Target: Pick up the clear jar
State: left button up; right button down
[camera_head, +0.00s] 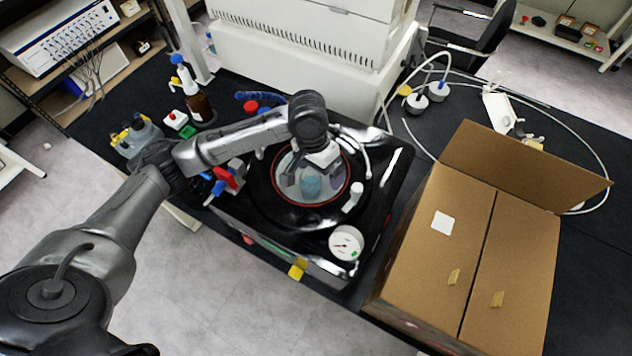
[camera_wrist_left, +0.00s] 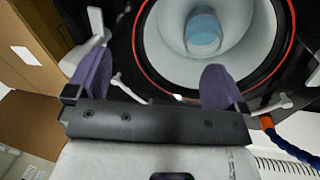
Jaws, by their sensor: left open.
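A small, translucent bluish jar (camera_head: 311,187) stands inside the round pale chamber (camera_head: 337,192) of the black freeze dryer. The wrist view also shows the jar (camera_wrist_left: 204,30) at the top, deep in the chamber within its red ring. My left gripper (camera_head: 308,178) hangs over the chamber opening. In the wrist view its two purple fingers (camera_wrist_left: 157,79) are wide apart with nothing between them, and the jar lies beyond them, apart from them. The jar's lower part is hard to make out. My right gripper is out of view.
The black dryer body (camera_head: 290,235) carries a white round gauge (camera_head: 346,243) and white valves around the chamber. An open cardboard box (camera_head: 425,245) stands close on the right. Bottles (camera_head: 200,107) and small items crowd the bench at left.

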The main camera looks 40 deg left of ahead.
aim_at(311, 174)
pick_arm(q)
jog(key=w+a+n+y, duration=0.2)
jog(key=a+n, duration=0.3)
notch_tip(311, 174, down, 13)
jog(key=shift+w+p, duration=0.1)
jog(key=shift+p, duration=0.3)
dwell(0.4)
jog(key=shift+r, duration=0.1)
jog(key=c, duration=1.1)
